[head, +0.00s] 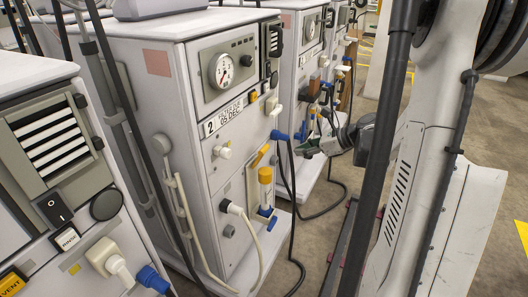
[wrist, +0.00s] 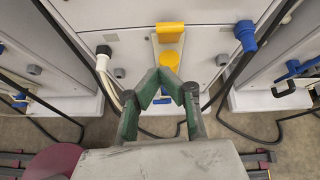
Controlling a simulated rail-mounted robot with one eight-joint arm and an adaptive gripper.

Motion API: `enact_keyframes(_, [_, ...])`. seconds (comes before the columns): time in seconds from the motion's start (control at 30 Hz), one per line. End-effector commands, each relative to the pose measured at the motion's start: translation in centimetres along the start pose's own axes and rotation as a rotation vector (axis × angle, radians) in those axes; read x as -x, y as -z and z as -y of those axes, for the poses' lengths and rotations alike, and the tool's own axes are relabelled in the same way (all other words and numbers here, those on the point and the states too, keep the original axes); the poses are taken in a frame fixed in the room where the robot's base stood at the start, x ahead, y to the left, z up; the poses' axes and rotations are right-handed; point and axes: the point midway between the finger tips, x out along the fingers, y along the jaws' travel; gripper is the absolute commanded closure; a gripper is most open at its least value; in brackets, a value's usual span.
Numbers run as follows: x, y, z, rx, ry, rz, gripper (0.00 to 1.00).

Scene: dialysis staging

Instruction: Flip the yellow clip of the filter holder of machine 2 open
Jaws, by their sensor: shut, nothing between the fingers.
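Machine 2 (head: 226,150) is a pale cabinet with a "2 FILTER DUE 05 DEC" label (head: 222,119) and a round gauge. Its yellow clip (head: 261,154) sits tilted on a pale holder plate (head: 252,182), just above the filter's yellow cap (head: 265,176). In the wrist view the clip (wrist: 170,33) is above the fingertips, with the yellow cap (wrist: 170,60) between, partly hidden by the fingers. My gripper (head: 303,149) is right of the clip in the head view, apart from it. Its green fingers (wrist: 160,73) are shut and empty.
A blue connector (head: 279,135) with a dark hose is near the clip's right. A white plug (head: 234,208) with a hose is lower left. Another machine (head: 45,165) stands at left, and more stand behind. Dark cables lie on the floor.

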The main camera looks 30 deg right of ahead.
Motion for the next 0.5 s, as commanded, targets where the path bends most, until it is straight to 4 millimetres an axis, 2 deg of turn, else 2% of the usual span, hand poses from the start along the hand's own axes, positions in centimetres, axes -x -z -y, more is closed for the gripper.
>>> enact_keyframes(0.03, [0.1, 1.1, 0.7, -0.039, 0.007, 0.016, 1.0])
enact_keyframes(0.1, [0.3, 1.8, 1.2, -0.08, 0.011, 0.034, 1.0])
enact_keyframes(0.27, [0.2, 2.5, 1.7, -0.119, 0.011, 0.051, 1.0])
enact_keyframes(0.37, [-0.6, 2.5, 1.6, -0.119, 0.011, 0.052, 1.0])
enact_keyframes(0.5, [-2.7, 2.4, 1.6, -0.117, 0.009, 0.051, 1.0])
